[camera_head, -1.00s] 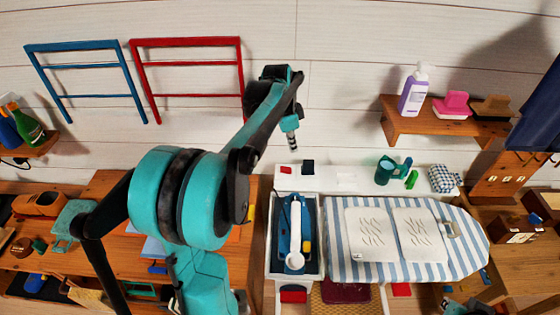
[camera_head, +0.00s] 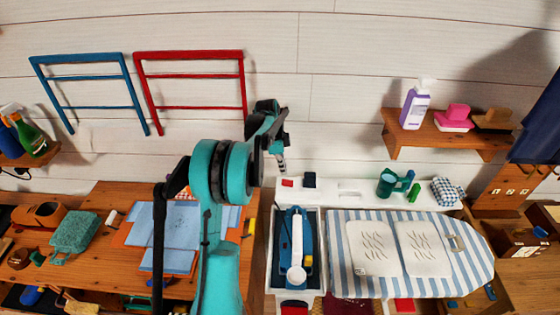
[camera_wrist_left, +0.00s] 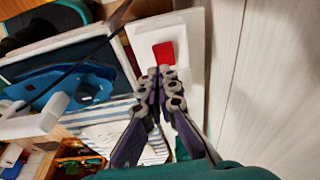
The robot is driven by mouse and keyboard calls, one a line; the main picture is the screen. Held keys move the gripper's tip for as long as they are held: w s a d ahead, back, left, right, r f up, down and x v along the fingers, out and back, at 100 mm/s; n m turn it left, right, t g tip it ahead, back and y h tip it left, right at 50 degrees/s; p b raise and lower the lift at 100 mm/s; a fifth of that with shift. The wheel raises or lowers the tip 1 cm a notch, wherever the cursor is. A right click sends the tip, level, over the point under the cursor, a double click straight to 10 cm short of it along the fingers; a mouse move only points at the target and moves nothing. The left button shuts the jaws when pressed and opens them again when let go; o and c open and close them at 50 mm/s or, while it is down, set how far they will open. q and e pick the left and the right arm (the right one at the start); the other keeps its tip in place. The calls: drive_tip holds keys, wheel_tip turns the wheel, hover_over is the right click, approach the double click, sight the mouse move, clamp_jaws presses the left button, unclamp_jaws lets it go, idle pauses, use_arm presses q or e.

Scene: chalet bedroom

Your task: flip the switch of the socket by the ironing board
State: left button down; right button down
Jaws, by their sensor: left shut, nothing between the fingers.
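A small red piece (camera_head: 288,183), which looks like the switch, sits on the white ledge behind the ironing board (camera_head: 478,258). A small black piece (camera_head: 309,180) is just right of it. My left gripper (camera_head: 282,167) points down, shut and empty, just above and behind the red piece in the head view. In the left wrist view the shut fingertips (camera_wrist_left: 164,72) are close to the red piece (camera_wrist_left: 164,52) and cover part of the white strip around it. I cannot tell whether they touch it. My right gripper is not in view.
A blue and white iron (camera_head: 295,245) rests in a tray left of the striped board. A green cup (camera_head: 387,183) and a checked cloth (camera_head: 446,191) are farther right on the ledge. A wooden shelf (camera_head: 440,139) with a purple bottle (camera_head: 415,103) hangs above.

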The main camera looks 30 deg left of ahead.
sight(282, 186)
use_arm(q)
drive_tip(key=shift+s+a+f+b, duration=0.15)
drive_tip(key=shift+f+b, duration=0.15)
drive_tip(key=shift+f, duration=0.9)
drive_tip(key=shift+s+a+f+b, duration=0.1)
drive_tip(key=shift+f+b, duration=0.15)
drive_tip(key=shift+f, duration=0.9)
drive_tip(key=shift+s+a+f+t+h+b, duration=0.15)
drive_tip(key=shift+a+f+t+h+b, duration=0.2)
drive_tip(key=shift+f+h+b, duration=0.25)
drive_tip(key=shift+s+a+f+t+h+b, duration=0.1)
drive_tip(key=shift+a+f+t+h+b, duration=0.2)
drive_tip(key=shift+h, duration=0.3)
drive_tip(key=shift+s+a+f+t+h+b, duration=0.1)
drive_tip(key=shift+f+t+h+b, duration=0.1)
drive_tip(key=shift+t+h+b, duration=0.3)
drive_tip(key=shift+d, duration=0.1)
drive_tip(key=shift+d+r, duration=0.1)
